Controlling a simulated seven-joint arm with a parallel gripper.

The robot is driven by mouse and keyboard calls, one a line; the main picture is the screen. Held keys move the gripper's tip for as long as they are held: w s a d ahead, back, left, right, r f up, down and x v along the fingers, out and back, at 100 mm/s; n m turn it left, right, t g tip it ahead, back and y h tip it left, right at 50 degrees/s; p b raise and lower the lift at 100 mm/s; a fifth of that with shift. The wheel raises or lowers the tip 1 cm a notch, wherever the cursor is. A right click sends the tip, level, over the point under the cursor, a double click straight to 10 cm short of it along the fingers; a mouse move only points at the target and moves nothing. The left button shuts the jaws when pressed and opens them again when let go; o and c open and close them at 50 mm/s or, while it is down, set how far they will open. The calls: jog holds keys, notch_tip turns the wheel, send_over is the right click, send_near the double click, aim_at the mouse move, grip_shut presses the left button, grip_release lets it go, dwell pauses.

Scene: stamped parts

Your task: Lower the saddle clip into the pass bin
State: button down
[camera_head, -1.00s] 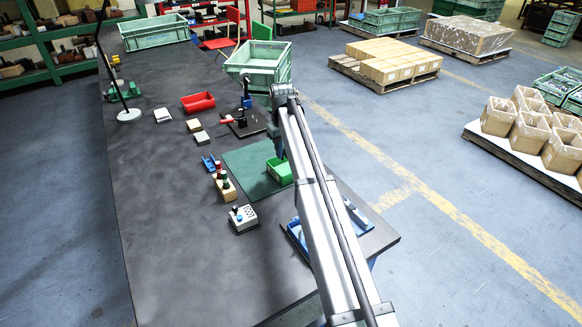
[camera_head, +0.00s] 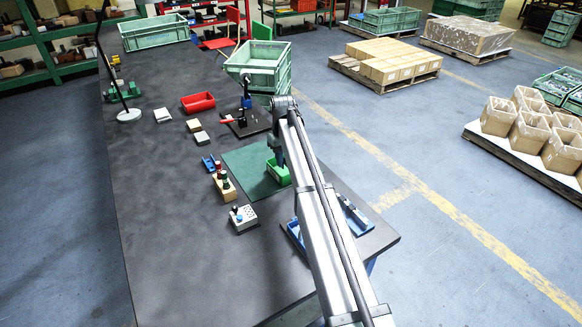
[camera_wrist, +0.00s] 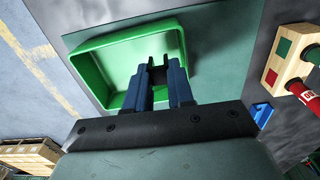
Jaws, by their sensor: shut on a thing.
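The green bin (camera_head: 279,178), which I take as the pass bin, sits on a dark green mat (camera_head: 243,167). It also shows in the wrist view (camera_wrist: 100,62), with its open side toward the camera. My gripper (camera_wrist: 160,72) has its blue fingers reaching over the bin's opening, near one side wall. The fingers are shut on a small dark piece (camera_wrist: 157,74), taken as the saddle clip; little of it shows between the fingertips. In the head view my gripper (camera_head: 277,158) is at the bin, and the clip is hidden there. I cannot tell whether the clip touches the bin floor.
A red bin (camera_head: 198,102) lies farther back on the dark bench (camera_head: 160,210). Left of the mat are a wooden block with red and green buttons (camera_head: 225,187) and a white box (camera_head: 243,218). A blue tray (camera_head: 297,235) is near the bench's right edge.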

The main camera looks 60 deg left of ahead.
jog(key=shift+f, duration=2.5)
dwell(2.2)
jog(key=c, duration=0.9)
grip_release()
notch_tip(320, 180, up, 14)
jog(key=shift+f, duration=0.1)
